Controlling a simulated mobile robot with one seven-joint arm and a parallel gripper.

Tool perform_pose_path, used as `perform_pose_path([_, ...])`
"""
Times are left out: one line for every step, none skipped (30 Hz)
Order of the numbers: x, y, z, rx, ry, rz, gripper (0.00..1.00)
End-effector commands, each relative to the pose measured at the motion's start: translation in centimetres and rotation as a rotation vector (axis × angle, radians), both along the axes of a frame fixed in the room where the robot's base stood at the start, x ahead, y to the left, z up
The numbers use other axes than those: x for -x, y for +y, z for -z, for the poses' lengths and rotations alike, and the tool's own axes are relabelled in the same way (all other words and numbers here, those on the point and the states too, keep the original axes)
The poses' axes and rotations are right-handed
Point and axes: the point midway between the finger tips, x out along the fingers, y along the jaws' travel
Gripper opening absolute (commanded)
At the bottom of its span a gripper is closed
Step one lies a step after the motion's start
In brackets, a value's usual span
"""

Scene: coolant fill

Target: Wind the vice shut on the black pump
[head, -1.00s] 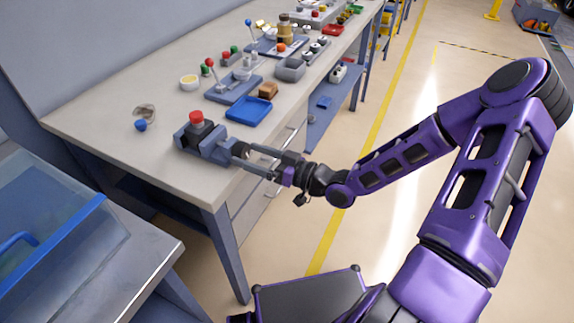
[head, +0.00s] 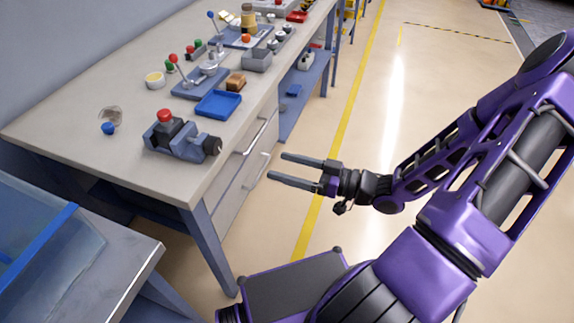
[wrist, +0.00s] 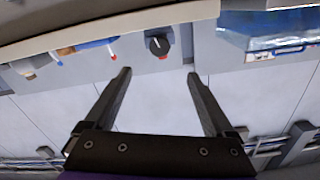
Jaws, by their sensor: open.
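The blue-grey vice (head: 182,143) sits near the front corner of the workbench in the head view. A black pump (head: 168,129) with a red top stands in the vice; whether the jaws touch it I cannot tell. The vice's round black handle knob (head: 211,146) faces the bench's front edge and also shows in the wrist view (wrist: 158,43). My gripper (head: 277,167) is open and empty, out over the floor in front of the bench, apart from the knob. In the wrist view the knob lies beyond the gap between my open fingers (wrist: 158,75).
A blue tray (head: 218,105) lies behind the vice, with a brown block (head: 236,80) and lever fixtures beyond. A clear object with a blue cap (head: 108,128) lies left. A metal side table (head: 125,265) with a clear tank stands at lower left. The floor by the drawers is free.

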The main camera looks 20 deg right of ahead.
Motion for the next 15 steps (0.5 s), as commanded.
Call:
perform_pose_path([0.0,0.0,0.0,0.000,0.000,0.000,0.89])
perform_pose_path([0.0,0.0,0.0,0.000,0.000,0.000,0.89])
perform_pose_path([0.0,0.0,0.0,0.000,0.000,0.000,0.89])
perform_pose_path([0.0,0.0,0.0,0.000,0.000,0.000,0.89])
perform_pose_path([0.0,0.0,0.1,-0.001,0.003,0.000,0.89])
perform_pose_path([0.0,0.1,0.2,-0.006,0.013,-0.003,0.89])
perform_pose_path([0.0,0.1,0.4,-0.014,0.026,-0.004,0.89])
perform_pose_path([0.1,0.2,0.7,-0.026,0.047,-0.007,0.89])
perform_pose_path([0.1,0.2,0.9,-0.045,0.079,-0.011,0.89])
perform_pose_path([0.2,0.3,1.1,-0.063,0.107,-0.013,0.89])
perform_pose_path([0.2,0.3,1.2,-0.082,0.136,-0.013,0.89])
perform_pose_path([0.2,0.3,1.3,-0.110,0.174,-0.013,0.89])
perform_pose_path([0.1,0.3,1.2,-0.129,0.199,-0.012,0.89])
perform_pose_path([0.1,0.3,1.1,-0.149,0.222,-0.010,0.89])
perform_pose_path([0.0,0.2,0.9,-0.173,0.248,-0.009,0.89])
